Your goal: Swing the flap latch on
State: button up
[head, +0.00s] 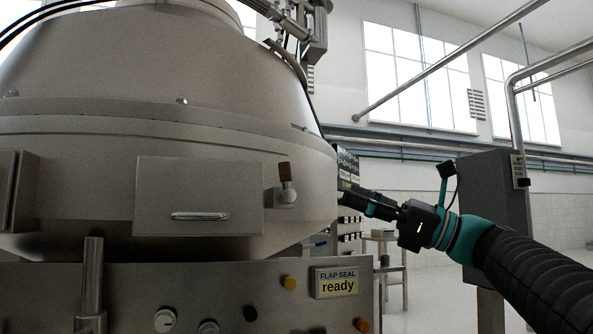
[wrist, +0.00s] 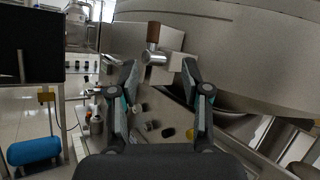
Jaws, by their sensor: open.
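The flap (head: 198,175) is a flat grey plate with a bar handle on the front of the steel separator, and it lies flat against the body. The flap latch (head: 285,173) is at its right, with a brown grip pointing up from a round metal pivot. In the wrist view the latch (wrist: 153,33) stands upright just beyond the fingertips, with its pivot between them in the picture. My gripper (head: 352,197) is to the right of the latch in the head view. It is open and empty in the wrist view (wrist: 159,74), apart from the latch.
Below the flap is a control panel with knobs and a display (head: 336,284) reading "FLAP SEAL ready". A grey cabinet (head: 494,195) stands at the right, behind my arm. A blue roll (wrist: 35,150) lies at lower left in the wrist view.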

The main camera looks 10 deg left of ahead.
aim_at(285, 182)
jog(key=shift+m+g, duration=0.4)
jog(key=shift+m, duration=0.5)
jog(key=x, duration=0.7)
jog(key=p+x, duration=0.1)
jog(key=x, duration=0.6)
jog(key=shift+s, duration=0.2)
jog(key=shift+d, duration=0.1)
